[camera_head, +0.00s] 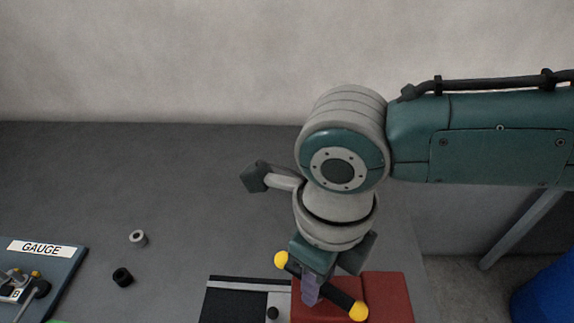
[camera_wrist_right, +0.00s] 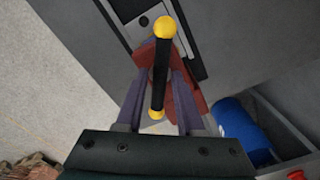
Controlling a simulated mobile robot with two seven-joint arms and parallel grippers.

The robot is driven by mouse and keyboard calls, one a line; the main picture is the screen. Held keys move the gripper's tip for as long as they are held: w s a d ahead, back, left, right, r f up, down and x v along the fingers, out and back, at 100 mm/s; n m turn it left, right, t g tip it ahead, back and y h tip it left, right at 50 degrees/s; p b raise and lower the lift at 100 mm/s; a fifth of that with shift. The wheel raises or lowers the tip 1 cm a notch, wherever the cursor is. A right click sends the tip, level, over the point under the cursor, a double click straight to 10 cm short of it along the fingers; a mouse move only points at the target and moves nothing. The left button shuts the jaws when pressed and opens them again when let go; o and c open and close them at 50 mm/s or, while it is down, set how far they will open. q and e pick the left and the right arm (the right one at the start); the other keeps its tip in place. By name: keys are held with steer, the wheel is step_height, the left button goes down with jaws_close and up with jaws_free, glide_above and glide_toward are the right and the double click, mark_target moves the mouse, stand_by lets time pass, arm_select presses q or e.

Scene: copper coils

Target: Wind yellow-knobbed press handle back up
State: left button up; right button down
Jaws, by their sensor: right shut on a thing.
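The press handle (camera_head: 341,299) is a black bar with a yellow knob at each end. It lies slanted over the red press body (camera_head: 390,292), upper left to lower right in the head view. In the right wrist view the handle (camera_wrist_right: 161,65) runs almost straight up the picture between the purple fingers. My right gripper (camera_head: 311,288) reaches down from above and is shut on the handle between the knobs. The fingers hide part of the bar. The red body (camera_wrist_right: 185,108) shows partly behind it in the wrist view. My left gripper is not in view.
A board labelled GAUGE (camera_head: 66,262) is at the lower left. A small grey ring (camera_head: 138,238) and a black ring (camera_head: 122,277) lie near it. A black and grey plate (camera_head: 235,303) adjoins the press. A blue bin (camera_head: 545,297) stands right. The table's back is clear.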

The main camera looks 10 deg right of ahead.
steer(key=shift+w+f+n+b, duration=0.1)
steer(key=shift+n+b, duration=0.35)
steer(key=shift+n, duration=0.45)
steer(key=shift+n+b, duration=0.7)
steer(key=shift+b, duration=0.15)
steer(key=shift+n+b, duration=0.4)
steer(key=shift+b, duration=0.65)
steer(key=shift+r, duration=0.2)
steer(key=c, duration=0.8)
jaws_free()
steer(key=shift+r, duration=0.1)
